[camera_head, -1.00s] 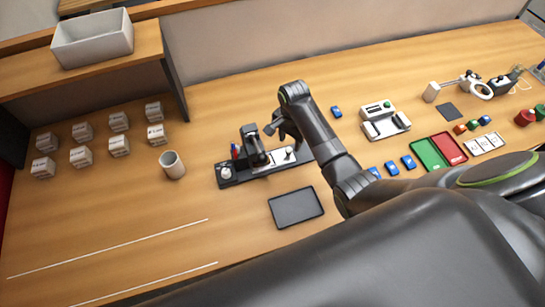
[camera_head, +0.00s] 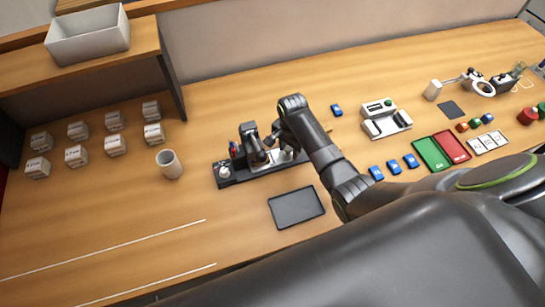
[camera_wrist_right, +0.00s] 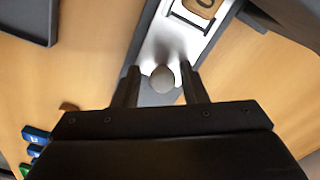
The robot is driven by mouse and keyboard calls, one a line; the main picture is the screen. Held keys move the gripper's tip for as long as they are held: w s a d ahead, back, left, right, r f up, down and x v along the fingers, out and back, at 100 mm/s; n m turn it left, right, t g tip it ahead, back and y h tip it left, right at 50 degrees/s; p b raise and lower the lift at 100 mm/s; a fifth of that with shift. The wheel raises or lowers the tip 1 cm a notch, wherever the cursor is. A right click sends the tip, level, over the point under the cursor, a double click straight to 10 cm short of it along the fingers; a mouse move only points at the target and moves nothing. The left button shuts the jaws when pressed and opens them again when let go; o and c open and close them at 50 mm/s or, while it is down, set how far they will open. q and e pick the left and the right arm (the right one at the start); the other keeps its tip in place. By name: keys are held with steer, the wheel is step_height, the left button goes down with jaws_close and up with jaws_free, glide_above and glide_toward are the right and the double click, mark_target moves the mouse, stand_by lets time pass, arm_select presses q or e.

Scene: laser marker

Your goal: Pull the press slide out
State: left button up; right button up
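The press (camera_head: 250,147) stands on a long dark base on the table, left of my right arm in the head view. Its silver slide (camera_head: 287,155) lies along the base to the right of the press column; my gripper partly hides it. In the right wrist view the slide (camera_wrist_right: 170,40) carries a round grey knob (camera_wrist_right: 162,79) and, farther up, a tan piece in a frame. My right gripper (camera_wrist_right: 161,84) is over the slide, its open fingers on either side of the knob, with small gaps seeming to show. My left gripper is out of view.
A dark tray (camera_head: 296,208) lies in front of the press, and a white cup (camera_head: 169,164) stands to its left. Several blue pieces (camera_head: 394,167) and a green tray (camera_head: 432,153) lie right of my arm. The front left tabletop is mostly clear.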

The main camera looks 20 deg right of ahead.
steer(key=shift+s+a+f, duration=0.1)
steer(key=shift+s+f, duration=0.15)
steer(key=shift+c, duration=1.1)
